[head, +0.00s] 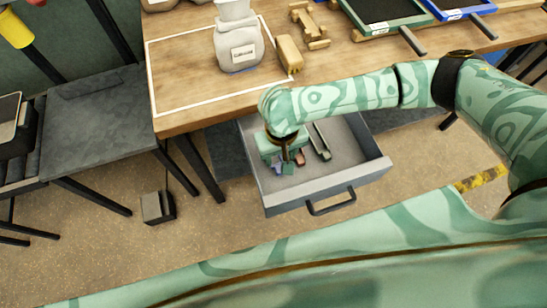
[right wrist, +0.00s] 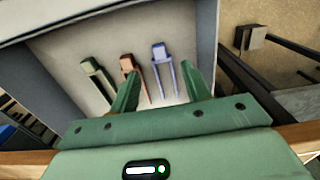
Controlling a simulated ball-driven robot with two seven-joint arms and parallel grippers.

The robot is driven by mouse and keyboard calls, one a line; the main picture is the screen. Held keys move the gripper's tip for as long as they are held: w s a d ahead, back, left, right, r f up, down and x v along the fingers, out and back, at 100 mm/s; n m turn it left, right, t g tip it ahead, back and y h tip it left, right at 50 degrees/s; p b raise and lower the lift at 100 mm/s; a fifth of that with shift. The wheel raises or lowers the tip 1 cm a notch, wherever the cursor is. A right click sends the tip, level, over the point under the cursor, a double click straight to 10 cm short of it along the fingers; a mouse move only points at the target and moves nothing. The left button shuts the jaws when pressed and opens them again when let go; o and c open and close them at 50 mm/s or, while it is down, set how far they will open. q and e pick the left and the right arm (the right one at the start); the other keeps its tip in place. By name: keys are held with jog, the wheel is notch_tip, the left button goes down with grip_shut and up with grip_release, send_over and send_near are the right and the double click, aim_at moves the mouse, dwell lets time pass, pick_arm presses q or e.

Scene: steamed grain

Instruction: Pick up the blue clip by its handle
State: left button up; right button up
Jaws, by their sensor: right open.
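The blue clip (right wrist: 163,72) lies in the open drawer, its squared end away from my gripper and its two thin prongs toward it. My right gripper (right wrist: 160,68) is open, and the clip shows between its two fingers in the right wrist view, nearer the right one. No finger visibly grips it; the height gap is hard to judge. In the head view my right gripper (head: 287,163) points down into the drawer, and the blue clip (head: 276,168) shows partly beside it. My left gripper is not in view.
A brown clip (right wrist: 127,64) lies just left of the blue one, close to the left finger. A green clip (right wrist: 94,76) lies farther left. The grey drawer (head: 345,172) has raised walls around them. The wooden table (head: 190,110) stands behind.

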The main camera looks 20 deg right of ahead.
aim_at(279, 168)
notch_tip(279, 168, down, 3)
jog(key=shift+f+b, duration=0.15)
jog(key=shift+b, duration=0.4)
jog(key=shift+w+f, duration=0.1)
jog(key=shift+f, duration=0.25)
jog(key=f+b, duration=0.4)
jog(key=f, duration=0.1)
jog(key=shift+w+d, duration=0.1)
jog(key=shift+w, duration=0.2)
jog(key=shift+r, duration=0.2)
jog(key=shift+c, duration=0.4)
jog(key=shift+s, duration=0.1)
grip_shut()
